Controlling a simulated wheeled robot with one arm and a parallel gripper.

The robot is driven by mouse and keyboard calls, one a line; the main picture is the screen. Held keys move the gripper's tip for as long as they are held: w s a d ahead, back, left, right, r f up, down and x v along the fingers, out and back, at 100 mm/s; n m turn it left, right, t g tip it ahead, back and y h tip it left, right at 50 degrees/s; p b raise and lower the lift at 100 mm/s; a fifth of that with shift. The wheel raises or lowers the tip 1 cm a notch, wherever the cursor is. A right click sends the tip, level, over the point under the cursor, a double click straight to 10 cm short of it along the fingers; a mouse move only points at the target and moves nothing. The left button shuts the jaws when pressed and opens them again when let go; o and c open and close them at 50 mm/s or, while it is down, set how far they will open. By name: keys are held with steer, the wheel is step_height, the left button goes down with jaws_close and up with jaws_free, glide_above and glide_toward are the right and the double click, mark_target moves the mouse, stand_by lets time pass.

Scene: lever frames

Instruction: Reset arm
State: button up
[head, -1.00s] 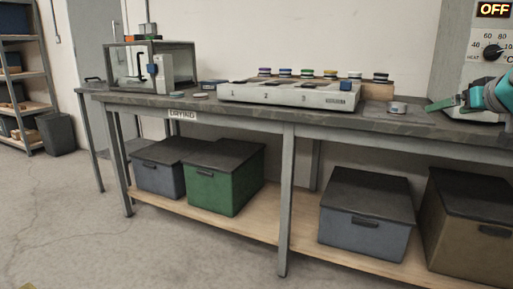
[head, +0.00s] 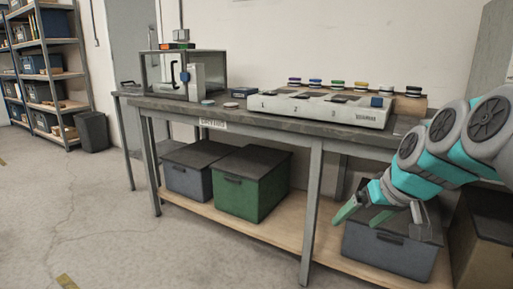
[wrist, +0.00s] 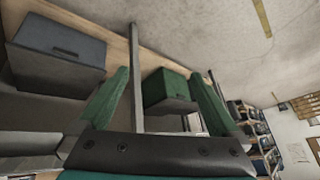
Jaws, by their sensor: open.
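My gripper (head: 362,214) is in the head view at the right, in front of the workbench and below its top. Its two green fingers are apart with nothing between them. In the wrist view the gripper (wrist: 155,95) also shows its fingers spread wide, with a bench leg and a green bin beyond them. My teal and grey arm reaches in from the right edge and hides part of the bench top and the bins behind it.
The workbench (head: 270,131) carries a numbered tray unit (head: 325,107) and a clear-sided box machine (head: 185,75). A green bin (head: 248,190) and blue-grey bins (head: 385,245) stand on its lower shelf. Open floor lies at the left front, with shelving (head: 50,75) behind.

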steer(key=s+a+f+g+p, duration=0.1)
steer(key=s+f, duration=0.3)
steer(key=s, duration=0.4)
steer(key=s+a+f+g+h+p, duration=0.1)
steer(key=s+a+f+g, duration=0.2)
steer(key=s, duration=0.6)
steer(key=s+a+f+g+h+p, duration=0.1)
steer(key=s+a+f+g+p, duration=0.1)
steer(key=s+f, duration=0.3)
steer(key=s+a+g, duration=0.1)
steer(key=s, duration=0.2)
steer(key=shift+s+f+g, duration=0.2)
steer(key=shift+s+g, duration=0.1)
steer(key=shift+s, duration=0.1)
